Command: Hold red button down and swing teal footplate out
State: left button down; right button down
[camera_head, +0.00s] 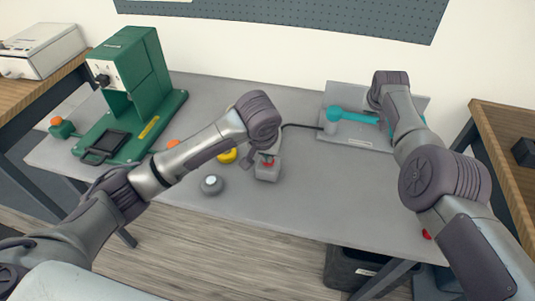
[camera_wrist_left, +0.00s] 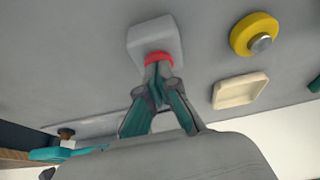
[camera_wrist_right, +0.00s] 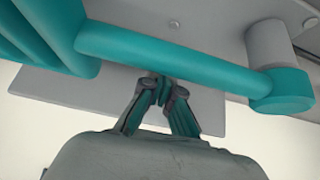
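The red button (camera_head: 268,163) sits on a small light grey block (camera_head: 267,174) in the middle of the table. It also shows in the left wrist view (camera_wrist_left: 158,58). My left gripper (camera_wrist_left: 157,76) has its fingertips together right at the button and appears to touch it; how far the button is pressed cannot be told. The teal footplate (camera_wrist_right: 40,30) is ribbed and joins a teal bar (camera_wrist_right: 180,58) running to a round pivot end on a grey post. My right gripper (camera_wrist_right: 164,88) has its fingertips together at the bar's edge, apparently empty; contact is unclear. My right arm hides part of the footplate in the head view.
A grey plate (camera_head: 367,135) lies under the teal part. A yellow ring (camera_head: 228,155) and a grey knob (camera_head: 212,185) stand left of the button. A green press (camera_head: 140,75) fills the table's left. A cable runs from the button toward the plate.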

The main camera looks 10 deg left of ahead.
pick_arm(q)
jog(key=shift+f, duration=0.1)
pick_arm(e)
jog(key=shift+s+f, duration=0.1)
jog(key=shift+s+a, duration=0.1)
jog(key=shift+s, duration=2.75)
jog(key=shift+w+r, duration=0.25)
jog(key=shift+r, duration=0.95)
jog(key=shift+w+r, duration=0.3)
jog(key=shift+r, duration=0.9)
jog(key=shift+w+r, duration=0.25)
jog(key=shift+r, duration=0.95)
